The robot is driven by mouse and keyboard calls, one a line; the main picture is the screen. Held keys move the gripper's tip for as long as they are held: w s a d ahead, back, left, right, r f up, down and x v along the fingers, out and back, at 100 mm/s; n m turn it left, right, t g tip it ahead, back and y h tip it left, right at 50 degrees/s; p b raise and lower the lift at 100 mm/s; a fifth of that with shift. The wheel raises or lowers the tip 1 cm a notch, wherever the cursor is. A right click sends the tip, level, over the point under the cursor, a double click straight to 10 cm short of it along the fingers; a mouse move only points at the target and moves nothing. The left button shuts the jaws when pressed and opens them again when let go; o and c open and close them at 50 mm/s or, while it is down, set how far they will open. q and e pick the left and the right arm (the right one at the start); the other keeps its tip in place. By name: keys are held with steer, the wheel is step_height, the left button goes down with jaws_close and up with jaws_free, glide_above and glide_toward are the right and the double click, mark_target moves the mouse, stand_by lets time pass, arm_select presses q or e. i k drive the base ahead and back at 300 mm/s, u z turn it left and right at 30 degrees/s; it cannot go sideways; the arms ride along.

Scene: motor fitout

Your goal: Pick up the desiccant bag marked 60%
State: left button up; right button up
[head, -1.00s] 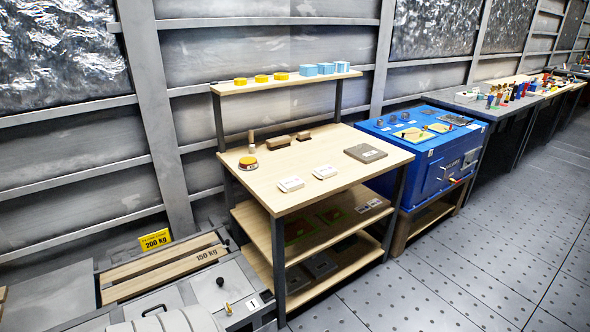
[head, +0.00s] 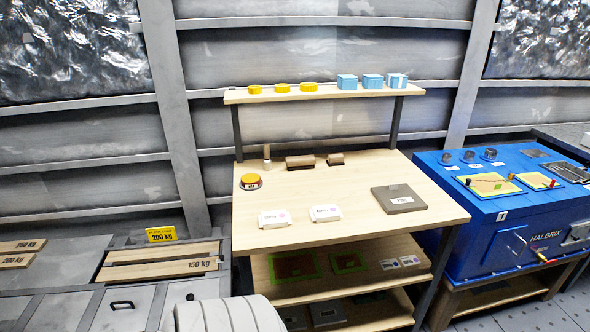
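Two white packets with small printed labels lie flat on the wooden workbench top (head: 350,190): a left packet (head: 272,219) and a right packet (head: 325,213), a little apart near the front edge. The print is too small to tell which is marked 60%. Neither of my grippers is in view.
A grey plate (head: 398,201) lies right on the bench; a yellow-topped round device (head: 250,182) and brown blocks (head: 300,163) lie behind. Yellow discs (head: 281,88) and blue boxes (head: 373,82) stand on the upper shelf. A blue machine (head: 510,225) stands right.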

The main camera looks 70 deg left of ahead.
mark_target(280, 219)
steer(key=u, duration=0.3)
steer(key=i, duration=1.15)
steer(key=u, duration=1.1)
steer(key=i, duration=0.85)
steer(key=u, duration=0.95)
